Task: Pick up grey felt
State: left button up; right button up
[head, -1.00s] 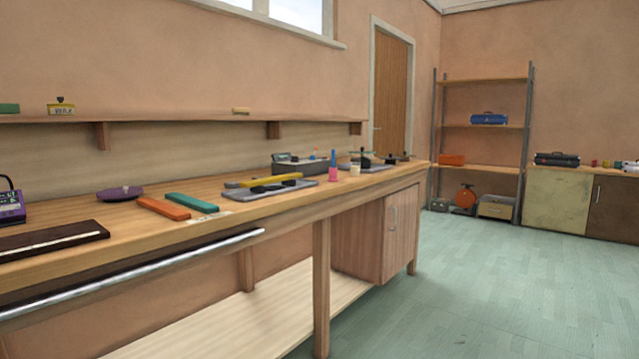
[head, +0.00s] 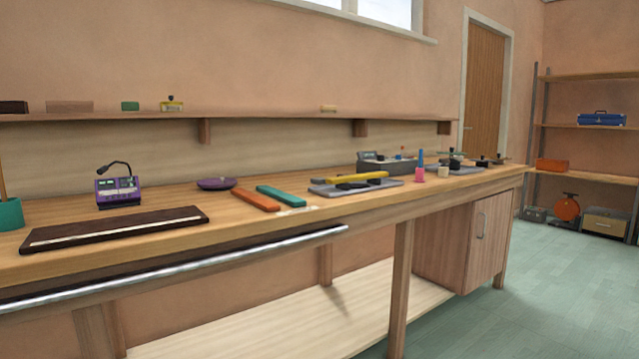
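Two flat grey pieces that could be felt lie on the wooden bench; I cannot tell their material. The nearer grey piece (head: 326,190) carries a yellow bar (head: 350,178) and dark objects (head: 353,185). The farther grey piece (head: 437,172) lies toward the bench's far end, partly covered by small dark items. Neither of my grippers is in view.
The bench (head: 255,222) runs along the wall, with a metal rail (head: 200,266) along its front. An orange bar (head: 256,200), a teal bar (head: 288,196), a purple device (head: 118,190) and a dark board (head: 115,229) lie on it. Open floor (head: 545,285) is at right.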

aim_at(318, 181)
jog(key=i+j+z, duration=0.25)
jog(key=i+j, duration=0.4)
jog(key=i, duration=0.15)
jog(key=l+u, duration=0.1)
jog(key=u, duration=1)
jog(key=i+l+u, duration=0.15)
jog(key=l+u, duration=0.3)
jog(key=l, duration=0.15)
jog(key=l+u, duration=0.45)
jog(key=l, duration=0.15)
jog(key=l+u, duration=0.45)
jog(key=l, duration=0.15)
